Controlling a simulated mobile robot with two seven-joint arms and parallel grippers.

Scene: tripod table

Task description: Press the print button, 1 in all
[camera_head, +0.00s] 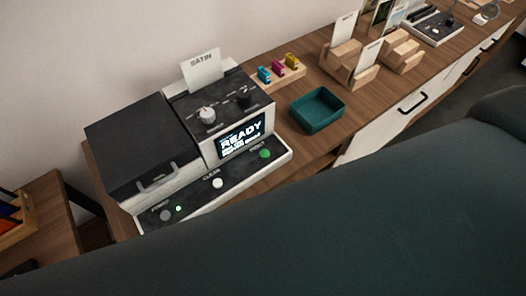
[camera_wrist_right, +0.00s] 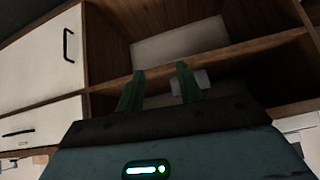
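The printer (camera_head: 185,115) stands on the wooden cabinet top in the head view, with a lit display (camera_head: 240,137) reading READY. My left gripper is in neither view.
A teal tray (camera_head: 318,110), small coloured cartridges (camera_head: 278,70) and wooden card holders (camera_head: 350,65) stand right of the printer. My own dark body part covers the lower right of the head view. The cabinet's shelf edge (camera_wrist_right: 220,55) lies close beyond my right fingers.

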